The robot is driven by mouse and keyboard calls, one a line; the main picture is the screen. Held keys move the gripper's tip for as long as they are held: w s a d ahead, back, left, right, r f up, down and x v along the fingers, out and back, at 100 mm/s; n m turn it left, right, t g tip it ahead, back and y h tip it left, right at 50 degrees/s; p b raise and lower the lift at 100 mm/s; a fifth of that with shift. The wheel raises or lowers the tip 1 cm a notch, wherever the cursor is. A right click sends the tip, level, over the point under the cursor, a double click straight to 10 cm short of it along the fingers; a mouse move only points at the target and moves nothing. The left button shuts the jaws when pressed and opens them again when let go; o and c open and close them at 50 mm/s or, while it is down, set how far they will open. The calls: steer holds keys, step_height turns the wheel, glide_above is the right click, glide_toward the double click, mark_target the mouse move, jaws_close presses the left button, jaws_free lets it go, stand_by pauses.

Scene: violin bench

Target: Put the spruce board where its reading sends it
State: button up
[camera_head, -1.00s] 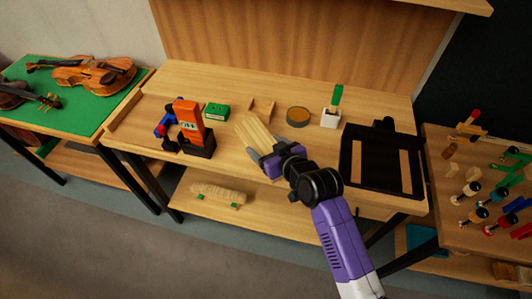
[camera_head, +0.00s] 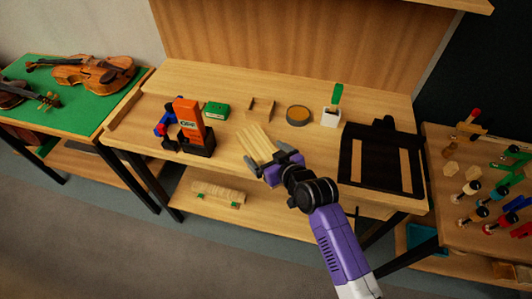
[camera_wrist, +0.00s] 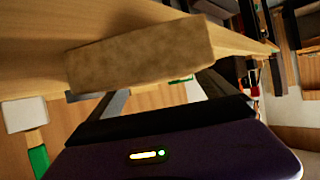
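The spruce board (camera_head: 258,147) is a pale, streaked wedge above the front part of the bench (camera_head: 235,98). My gripper (camera_head: 272,166) is shut on its near end, with a dark finger on either side. In the wrist view the board (camera_wrist: 140,55) shows as a brown block face across the space between the fingers (camera_wrist: 160,100). An orange upright device with a small label or display (camera_head: 188,115) stands on a black base at the left of the bench. I cannot read its display.
Behind the board are a green box (camera_head: 216,110), a small wooden holder (camera_head: 261,108), a round tin (camera_head: 298,115) and a white cup (camera_head: 331,117). A black frame with wooden strips (camera_head: 350,175) lies at right. Violins (camera_head: 95,74) lie on the green-topped table (camera_head: 60,115).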

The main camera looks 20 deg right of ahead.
steer(key=shift+r, duration=0.25)
steer(key=v, duration=1.2)
steer(key=shift+f+b, duration=0.15)
steer(key=shift+b, duration=0.25)
steer(key=s+r+m+t+h, duration=0.1)
steer(key=s+r+h, duration=0.1)
steer(key=s, duration=2.4)
steer(key=shift+s+d+t, duration=0.3)
steer(key=shift+s, duration=0.1)
steer(key=shift+o, duration=0.5)
steer(key=s+r, duration=0.5)
steer(key=shift+a+m+t, duration=0.3)
steer(key=shift+a, duration=0.2)
steer(key=shift+s+r, duration=0.15)
